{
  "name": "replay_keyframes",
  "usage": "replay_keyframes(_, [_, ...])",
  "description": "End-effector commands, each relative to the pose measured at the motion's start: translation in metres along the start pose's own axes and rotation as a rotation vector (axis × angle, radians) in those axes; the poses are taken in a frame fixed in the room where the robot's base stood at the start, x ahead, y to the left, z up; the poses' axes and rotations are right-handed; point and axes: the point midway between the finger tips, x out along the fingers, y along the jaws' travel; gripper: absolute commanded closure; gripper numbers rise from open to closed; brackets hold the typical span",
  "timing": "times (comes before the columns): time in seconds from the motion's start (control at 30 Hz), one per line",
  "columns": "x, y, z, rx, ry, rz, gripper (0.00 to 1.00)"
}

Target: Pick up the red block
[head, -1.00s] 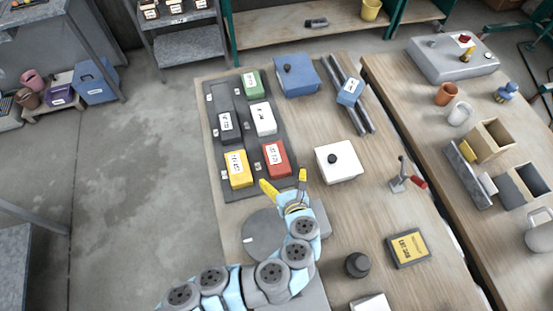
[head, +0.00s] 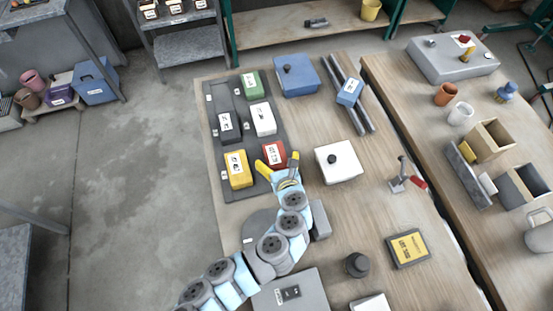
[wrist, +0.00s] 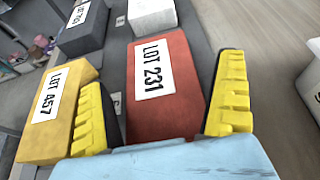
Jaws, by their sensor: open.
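The red block (head: 275,152) lies on the dark grey tray (head: 233,193) in its front right place, with a white label. In the wrist view the red block (wrist: 172,108) reads LOT 231 and lies ahead, between the lines of the two yellow fingers. My gripper (head: 278,161) is open at the block's near edge; its fingertips (wrist: 165,95) appear on either side of the block. Whether they touch it I cannot tell. The gripper covers the block's near part in the head view.
A yellow block (head: 239,169) lies close to the left of the red one. Black (head: 229,126), white (head: 263,119) and green (head: 251,84) blocks lie farther back on the tray. A white box (head: 338,166) with a black knob stands to the right.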

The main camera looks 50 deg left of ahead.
Motion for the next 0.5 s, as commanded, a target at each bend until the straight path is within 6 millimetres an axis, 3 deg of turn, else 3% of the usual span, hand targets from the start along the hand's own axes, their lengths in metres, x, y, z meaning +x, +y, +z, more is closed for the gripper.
replay_keyframes(0.37, [0.0098,-0.0005,-0.0008,0.001,0.001,-0.002,0.0])
replay_keyframes(0.5, [0.0098,-0.0004,-0.0008,0.001,0.001,-0.001,0.4])
